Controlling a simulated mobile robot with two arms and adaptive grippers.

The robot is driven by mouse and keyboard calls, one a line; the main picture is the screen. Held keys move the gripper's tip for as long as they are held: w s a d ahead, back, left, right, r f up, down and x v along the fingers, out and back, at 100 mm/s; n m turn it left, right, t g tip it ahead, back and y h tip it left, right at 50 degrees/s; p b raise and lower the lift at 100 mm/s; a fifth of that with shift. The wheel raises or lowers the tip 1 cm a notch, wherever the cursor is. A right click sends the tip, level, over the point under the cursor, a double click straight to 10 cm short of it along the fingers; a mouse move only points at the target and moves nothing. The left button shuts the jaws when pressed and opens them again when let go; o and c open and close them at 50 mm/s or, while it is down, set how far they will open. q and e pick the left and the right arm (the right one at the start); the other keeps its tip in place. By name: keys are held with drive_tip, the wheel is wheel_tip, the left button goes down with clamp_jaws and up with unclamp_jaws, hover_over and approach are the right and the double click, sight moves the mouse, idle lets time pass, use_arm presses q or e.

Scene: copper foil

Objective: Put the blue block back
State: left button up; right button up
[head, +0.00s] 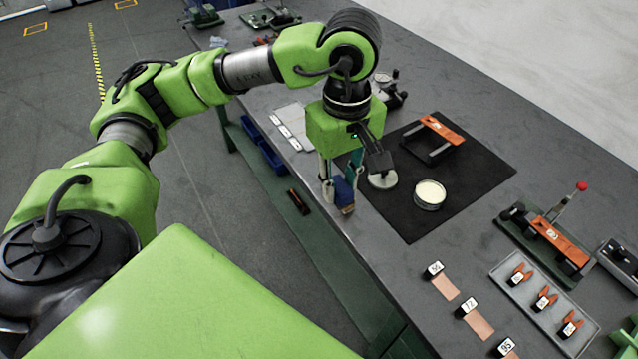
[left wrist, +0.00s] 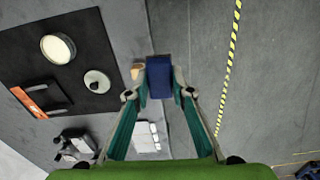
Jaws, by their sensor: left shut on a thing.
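My left gripper (head: 337,190) is shut on the blue block (head: 343,192), near the table's front edge, left of the black mat (head: 405,222). In the left wrist view the blue block (left wrist: 159,78) sits between the two fingertips of the left gripper (left wrist: 159,93). A small tan piece (left wrist: 138,71) shows beside the block there; whether it touches the block I cannot tell. The gap between the block and the tabletop is also unclear. My right gripper is in neither view.
A round cream-filled dish (head: 429,195), a grey disc (head: 383,181) and an orange-and-black fixture (head: 437,135) stand on the mat. A red-knobbed clamp fixture (head: 552,240) and a grey tray (head: 543,298) with numbered clips are at right. Copper strips (head: 445,287) lie nearer.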

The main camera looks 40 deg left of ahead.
use_arm(q)
drive_tip(key=n, duration=0.2)
drive_tip(key=f+n+b, duration=0.1)
drive_tip(key=shift+w+a+n, duration=0.3)
drive_tip(key=shift+w, duration=0.1)
drive_tip(key=shift+w+a+n, duration=0.2)
drive_tip(key=shift+a+n, duration=0.05)
drive_tip(key=shift+n, duration=0.45)
drive_tip(key=w+a+f+p, duration=0.1)
drive_tip(key=w+a+f, duration=0.3)
drive_tip(key=w+a+f+p, duration=0.2)
drive_tip(key=w+a+f, duration=0.3)
drive_tip(key=shift+w, duration=0.25)
drive_tip(key=shift+w+f, duration=0.1)
drive_tip(key=shift+f, duration=0.05)
drive_tip(key=f, duration=0.1)
drive_tip(key=f+p, duration=0.2)
drive_tip(key=shift+w+a, duration=0.15)
drive_tip(key=shift+a, duration=0.1)
drive_tip(key=shift+f, duration=0.3)
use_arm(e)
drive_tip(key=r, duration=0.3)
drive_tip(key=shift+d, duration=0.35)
use_arm(q)
drive_tip(key=shift+f, duration=0.1)
